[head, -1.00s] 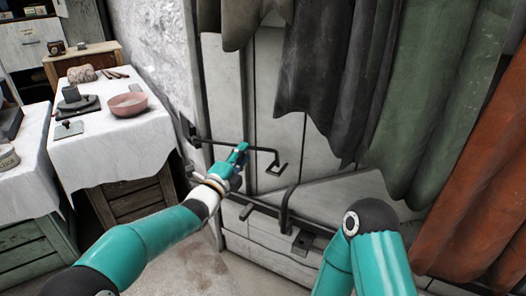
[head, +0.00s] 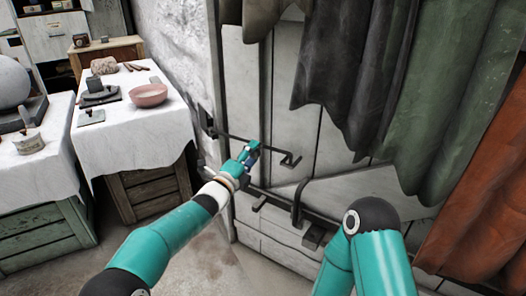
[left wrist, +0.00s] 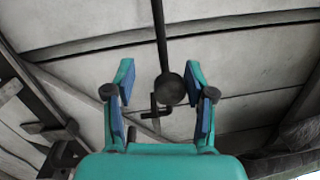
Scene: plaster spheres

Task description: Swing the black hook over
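The black hook (head: 277,152) is a long thin rod fixed at the wall on the left, running rightward across the pale wooden doors and ending in a bent tip. My left gripper (head: 252,148) is at the rod's middle in the head view. In the left wrist view my left gripper (left wrist: 162,88) is open with blue pads apart. The hook's dark rod (left wrist: 161,40) comes down from the top between the fingers, with a round knob and bent end there. Neither pad visibly touches it. My right gripper is out of view; only my right arm shows.
A dark bar (head: 265,193) with an upright bent bracket (head: 299,200) crosses the doors below the hook. Grey, green and rust cloths (head: 455,110) hang at right. A white-draped table (head: 125,130) with a pink bowl (head: 149,95) stands left. A pale sphere (head: 10,82) is at far left.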

